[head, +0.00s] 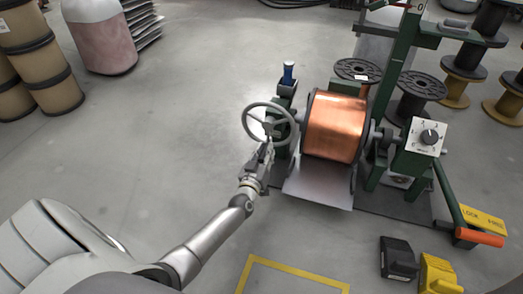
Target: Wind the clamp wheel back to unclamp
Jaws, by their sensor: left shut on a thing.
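The clamp wheel (268,106) is a grey spoked handwheel on the left side of a green machine stand. A copper-wound spool (335,127) sits in the stand, just right of the wheel. My left gripper (267,146) reaches up from the lower left and is shut on the wheel's lower rim. The fingers are small in the picture, and the exact grip is partly hidden. My right gripper is not in view.
A dial box (427,136) stands right of the spool. An orange-handled lever (480,237) juts out at the lower right, near black and yellow pedals (398,258). Empty dark reels (415,94) stand behind.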

